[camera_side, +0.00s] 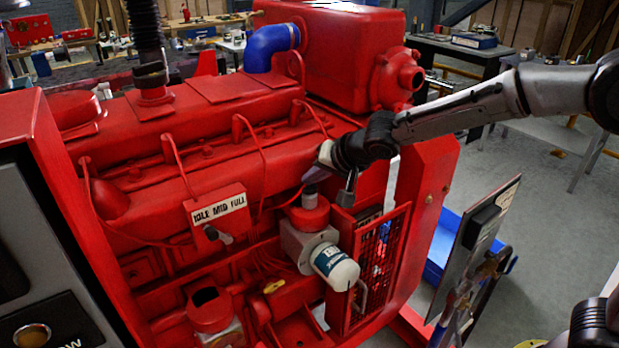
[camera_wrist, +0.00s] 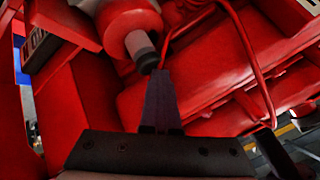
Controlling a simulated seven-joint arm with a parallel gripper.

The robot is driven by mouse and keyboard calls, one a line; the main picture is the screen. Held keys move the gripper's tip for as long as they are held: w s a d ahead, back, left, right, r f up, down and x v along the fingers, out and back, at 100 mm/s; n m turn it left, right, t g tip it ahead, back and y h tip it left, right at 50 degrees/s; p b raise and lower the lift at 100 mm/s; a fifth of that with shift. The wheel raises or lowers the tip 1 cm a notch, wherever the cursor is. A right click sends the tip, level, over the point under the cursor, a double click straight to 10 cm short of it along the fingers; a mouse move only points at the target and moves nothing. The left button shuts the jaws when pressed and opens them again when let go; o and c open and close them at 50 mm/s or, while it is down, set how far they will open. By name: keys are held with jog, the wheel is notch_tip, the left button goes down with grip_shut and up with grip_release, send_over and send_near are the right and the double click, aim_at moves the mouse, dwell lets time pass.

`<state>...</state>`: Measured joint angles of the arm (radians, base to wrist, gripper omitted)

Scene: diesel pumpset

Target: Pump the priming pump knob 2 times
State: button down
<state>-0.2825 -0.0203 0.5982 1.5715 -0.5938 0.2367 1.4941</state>
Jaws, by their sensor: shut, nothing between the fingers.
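The priming pump knob (camera_side: 310,199) stands up from a red round cap on the pump housing, with a pale stem and a dark top. In the wrist view the knob (camera_wrist: 142,52) shows its pale stem and black tip, pointing toward the camera. My gripper (camera_wrist: 161,74) is shut, with its dark fingers together and nothing between them. The fingertips appear right beside the knob's black tip; I cannot tell whether they touch. In the side view my gripper (camera_side: 312,178) reaches in from the right, just above the knob, and its fingertips are hard to make out.
The throttle plate (camera_side: 217,212) marked IDLE MID FULL is to the left. Thin red pipes (camera_wrist: 246,50) run close by in the wrist view.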

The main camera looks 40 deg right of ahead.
aim_at(313, 189)
jog(key=shift+s+f, duration=0.1)
jog(key=shift+f, duration=0.15)
jog(key=shift+r, duration=1.7)
jog(key=shift+r, duration=0.15)
jog(key=shift+r, duration=2.45)
jog(key=shift+d, duration=0.1)
